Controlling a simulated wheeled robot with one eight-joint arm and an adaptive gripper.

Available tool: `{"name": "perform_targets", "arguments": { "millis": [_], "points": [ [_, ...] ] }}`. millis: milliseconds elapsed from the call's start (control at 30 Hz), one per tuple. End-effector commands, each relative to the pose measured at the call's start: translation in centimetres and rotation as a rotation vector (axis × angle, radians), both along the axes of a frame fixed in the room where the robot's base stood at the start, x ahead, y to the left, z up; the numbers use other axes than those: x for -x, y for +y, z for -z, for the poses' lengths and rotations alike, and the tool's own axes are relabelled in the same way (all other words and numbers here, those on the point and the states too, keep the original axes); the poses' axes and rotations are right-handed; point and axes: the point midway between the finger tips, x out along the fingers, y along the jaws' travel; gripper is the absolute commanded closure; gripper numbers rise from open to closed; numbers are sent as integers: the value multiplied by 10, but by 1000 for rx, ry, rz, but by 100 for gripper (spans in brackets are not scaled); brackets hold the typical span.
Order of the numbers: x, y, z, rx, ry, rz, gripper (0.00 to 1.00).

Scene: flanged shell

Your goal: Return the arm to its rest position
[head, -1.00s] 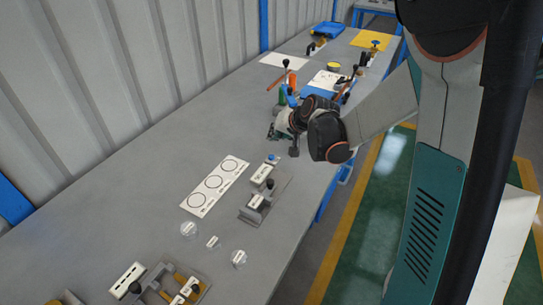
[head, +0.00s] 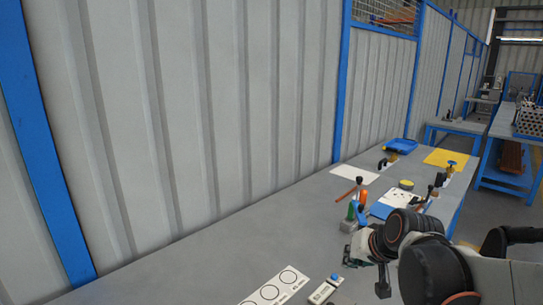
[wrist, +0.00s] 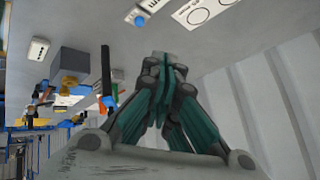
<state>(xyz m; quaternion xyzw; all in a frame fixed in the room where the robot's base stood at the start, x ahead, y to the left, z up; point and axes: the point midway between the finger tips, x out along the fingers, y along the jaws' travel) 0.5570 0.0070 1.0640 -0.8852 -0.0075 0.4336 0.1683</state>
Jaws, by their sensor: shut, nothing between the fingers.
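My gripper (head: 350,257) shows small at the lower right of the head view, over the workbench (head: 215,245), with my arm folded behind it. In the wrist view, my gripper (wrist: 165,62) has its teal and grey fingers drawn together, with nothing seen between them. It appears to be above the bench and apart from the objects there; its exact height cannot be told.
A card with circles (head: 268,291) and a block with a blue button (head: 325,289) lie near my gripper. Upright handled tools (head: 357,207) stand beyond it. A blue tray (head: 401,145) and yellow mat (head: 446,158) are farther back. A corrugated wall (head: 210,110) borders the bench.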

Motion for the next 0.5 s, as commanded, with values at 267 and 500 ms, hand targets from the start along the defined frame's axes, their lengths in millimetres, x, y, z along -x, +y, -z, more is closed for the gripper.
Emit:
{"name": "perform_targets", "arguments": {
  "millis": [267, 500],
  "points": [
    [69, 2, -19, 104, 15, -49, 100],
    [125, 0, -23, 193, 24, -91, 100]
  ]
}}
